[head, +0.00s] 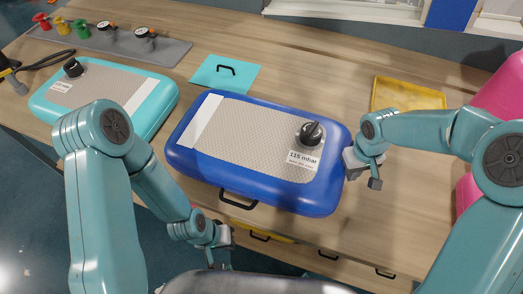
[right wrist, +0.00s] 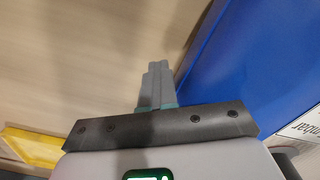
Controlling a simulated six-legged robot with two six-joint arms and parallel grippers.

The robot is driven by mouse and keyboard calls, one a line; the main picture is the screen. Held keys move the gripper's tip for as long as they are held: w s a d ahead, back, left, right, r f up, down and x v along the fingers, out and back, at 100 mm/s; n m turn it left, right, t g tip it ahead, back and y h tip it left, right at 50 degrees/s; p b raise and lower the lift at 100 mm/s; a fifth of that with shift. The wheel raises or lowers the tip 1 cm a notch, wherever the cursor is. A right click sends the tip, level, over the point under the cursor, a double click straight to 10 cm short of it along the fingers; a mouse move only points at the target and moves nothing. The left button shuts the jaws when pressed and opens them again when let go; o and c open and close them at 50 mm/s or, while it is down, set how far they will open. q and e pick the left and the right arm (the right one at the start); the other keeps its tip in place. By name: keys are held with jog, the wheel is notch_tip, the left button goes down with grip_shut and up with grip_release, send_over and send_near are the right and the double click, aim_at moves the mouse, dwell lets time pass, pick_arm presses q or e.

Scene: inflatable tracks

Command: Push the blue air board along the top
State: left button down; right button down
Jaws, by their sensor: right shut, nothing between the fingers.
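The blue air board (head: 330,192) lies flat on the wooden bench in the head view, with a grey textured top, a white strip at its left end and a black knob and "115 mbar" label at its right. My right gripper (head: 362,173) is at the board's right end, shut and empty. In the right wrist view its closed fingers (right wrist: 156,85) are right beside the blue side of the board (right wrist: 255,55); I cannot tell whether they touch. My left gripper (head: 221,242) hangs low by the bench's front edge, below the board, too small to read.
A turquoise air board (head: 155,105) lies to the left, partly behind my left arm. A teal plate with a black handle (head: 235,80) is behind the blue board. A yellow tray (head: 385,95) and pink inflatables (head: 500,85) are on the right.

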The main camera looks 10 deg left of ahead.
jog(key=shift+w+a, duration=0.1)
jog(key=shift+a, duration=0.5)
jog(key=shift+w+a, duration=0.1)
jog(key=shift+a, duration=0.2)
jog(key=shift+w+a, duration=0.15)
jog(key=shift+a, duration=0.35)
jog(key=shift+s+d+b, duration=0.2)
jog(key=shift+d, duration=0.55)
jog(key=shift+s+d+b, duration=0.15)
jog(key=shift+d, duration=0.55)
notch_tip(320, 180, up, 10)
jog(key=p, duration=0.6)
